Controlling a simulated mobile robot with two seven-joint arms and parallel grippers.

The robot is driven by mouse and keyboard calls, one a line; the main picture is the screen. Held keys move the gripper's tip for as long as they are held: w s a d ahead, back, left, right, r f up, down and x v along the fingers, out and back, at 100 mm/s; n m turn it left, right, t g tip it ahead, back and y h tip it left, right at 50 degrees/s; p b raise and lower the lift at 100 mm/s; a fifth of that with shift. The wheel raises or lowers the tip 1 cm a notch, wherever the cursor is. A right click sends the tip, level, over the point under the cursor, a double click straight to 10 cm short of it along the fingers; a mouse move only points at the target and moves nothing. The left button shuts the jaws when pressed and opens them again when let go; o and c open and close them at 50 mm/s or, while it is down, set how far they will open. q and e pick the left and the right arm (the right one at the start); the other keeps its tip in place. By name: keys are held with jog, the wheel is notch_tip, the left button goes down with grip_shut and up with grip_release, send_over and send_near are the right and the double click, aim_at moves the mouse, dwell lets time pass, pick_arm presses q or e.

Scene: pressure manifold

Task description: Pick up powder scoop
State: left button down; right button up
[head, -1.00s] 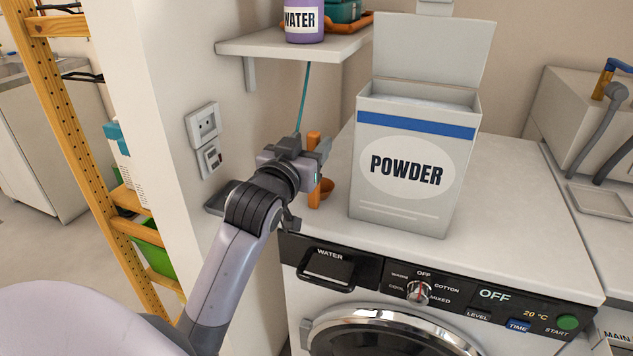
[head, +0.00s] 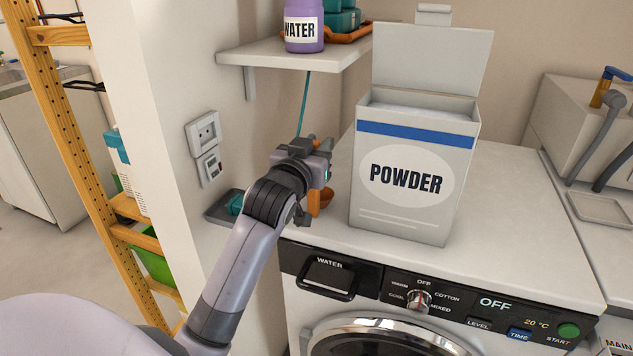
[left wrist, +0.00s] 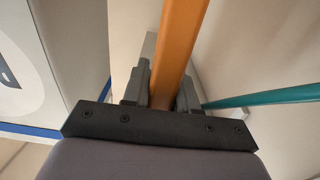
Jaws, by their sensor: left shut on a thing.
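The powder scoop (head: 316,201) is orange and stands at the left side of the washing machine top, left of the powder box. In the head view my left gripper (head: 318,150) covers most of its handle, and the scoop's lower part shows below the fingers. In the left wrist view the orange handle (left wrist: 181,45) runs between the two fingers of my left gripper (left wrist: 163,88), which is shut on it. I cannot tell if the scoop still touches the machine top. My right gripper is in neither view.
The open powder box (head: 405,180) stands close to the right of my gripper. The shelf (head: 290,50) with a purple water bottle (head: 303,25) hangs above. A thin teal rod (head: 304,105) rises behind the gripper. The wall with a socket (head: 203,132) is to the left.

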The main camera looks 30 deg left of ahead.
pick_arm(q)
jog(key=shift+r, duration=0.15)
jog(key=shift+r, duration=0.25)
jog(key=r+p+v, duration=0.2)
jog(key=p+v, duration=0.6)
jog(key=v, duration=1)
jog(key=shift+r+p, duration=0.35)
jog(key=shift+a, duration=0.1)
dwell(2.7)
